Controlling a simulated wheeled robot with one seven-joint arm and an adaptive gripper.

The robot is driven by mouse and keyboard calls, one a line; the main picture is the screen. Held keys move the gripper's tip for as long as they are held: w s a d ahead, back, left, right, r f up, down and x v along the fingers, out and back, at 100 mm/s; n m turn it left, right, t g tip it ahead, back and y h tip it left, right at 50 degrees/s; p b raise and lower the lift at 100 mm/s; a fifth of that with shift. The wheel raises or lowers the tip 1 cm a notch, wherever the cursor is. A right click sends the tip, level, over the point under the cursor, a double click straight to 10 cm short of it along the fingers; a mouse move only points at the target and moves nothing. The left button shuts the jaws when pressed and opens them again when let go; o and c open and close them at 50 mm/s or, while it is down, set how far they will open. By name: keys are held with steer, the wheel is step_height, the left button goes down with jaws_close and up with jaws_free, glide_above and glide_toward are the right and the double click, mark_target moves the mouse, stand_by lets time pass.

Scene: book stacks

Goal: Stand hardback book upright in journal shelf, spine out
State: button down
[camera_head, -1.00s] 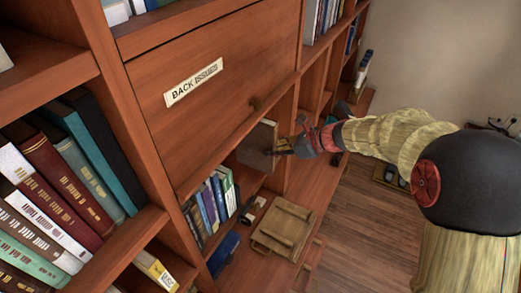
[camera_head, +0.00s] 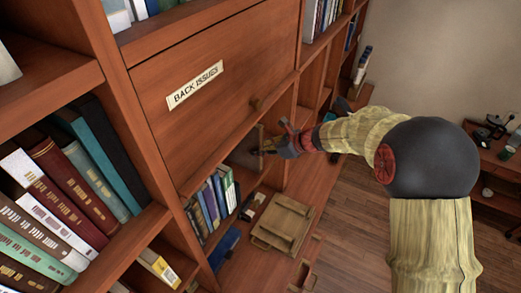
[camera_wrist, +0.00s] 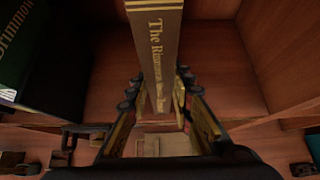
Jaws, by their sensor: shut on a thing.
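The hardback book (camera_wrist: 156,45) is grey-brown with gold lettering and bands on its spine. It stands roughly upright between the fingers of my gripper (camera_wrist: 158,88), with its spine facing the wrist camera. In the head view my gripper (camera_head: 264,151) is shut on the book (camera_head: 245,152) at the opening of the journal shelf (camera_head: 190,185), below the panel labelled BACK ISSUES. Most of the book is inside the bay, behind the panel's edge. Whether its bottom touches the shelf board cannot be seen.
Several books (camera_head: 212,205) stand left of the held book; a dark green one (camera_wrist: 25,55) shows in the wrist view. Bare shelf floor (camera_wrist: 225,95) lies right of the held book. A wooden tray-like piece (camera_head: 284,222) lies on the ledge below. The hinged panel (camera_head: 215,80) is above.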

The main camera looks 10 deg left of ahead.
steer(key=c, duration=1.6)
jaws_free()
steer(key=shift+f, duration=0.1)
